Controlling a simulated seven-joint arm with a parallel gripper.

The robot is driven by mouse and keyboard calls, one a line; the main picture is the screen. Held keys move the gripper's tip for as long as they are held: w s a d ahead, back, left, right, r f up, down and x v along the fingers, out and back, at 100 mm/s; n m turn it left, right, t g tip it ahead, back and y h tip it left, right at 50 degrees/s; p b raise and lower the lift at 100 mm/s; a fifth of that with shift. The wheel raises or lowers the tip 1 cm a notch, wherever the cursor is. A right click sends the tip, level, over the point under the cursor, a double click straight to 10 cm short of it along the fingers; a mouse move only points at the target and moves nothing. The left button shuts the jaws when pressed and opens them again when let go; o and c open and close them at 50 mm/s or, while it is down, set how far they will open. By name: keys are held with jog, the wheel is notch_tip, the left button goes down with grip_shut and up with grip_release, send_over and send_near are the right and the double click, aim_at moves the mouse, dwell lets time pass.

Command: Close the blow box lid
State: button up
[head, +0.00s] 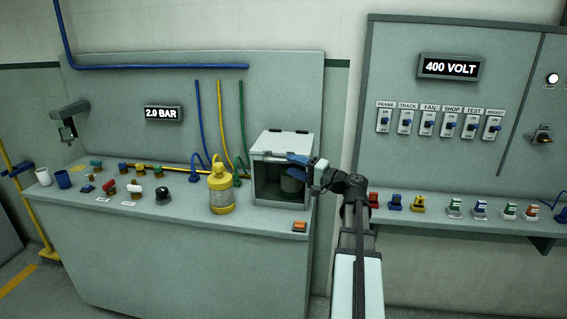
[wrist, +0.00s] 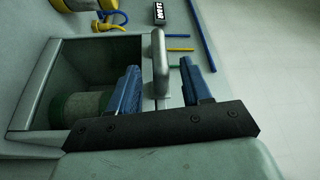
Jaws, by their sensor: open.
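The blow box (head: 257,183) is a grey box on the left bench, and its front stands open. A pale panel (head: 283,142) lies across its top in the head view, and this looks like the lid swung up. A green cylinder (head: 291,184) sits inside; it also shows in the wrist view (wrist: 82,107). My gripper (head: 300,160) is at the upper right of the opening. In the wrist view its blue fingers are open, one on each side of a grey handle-like bar (wrist: 159,60), with gaps visible. The bar's attachment is partly hidden by the gripper.
A yellow-capped canister (head: 221,190) stands just left of the box. An orange button (head: 299,226) is at the bench front. Hoses hang behind. A switch panel (head: 450,90) and a shelf with several small knobs are to the right.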

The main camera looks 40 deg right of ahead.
jog(key=v, duration=0.6)
jog(key=shift+s+d, duration=0.2)
jog(key=shift+s, duration=0.15)
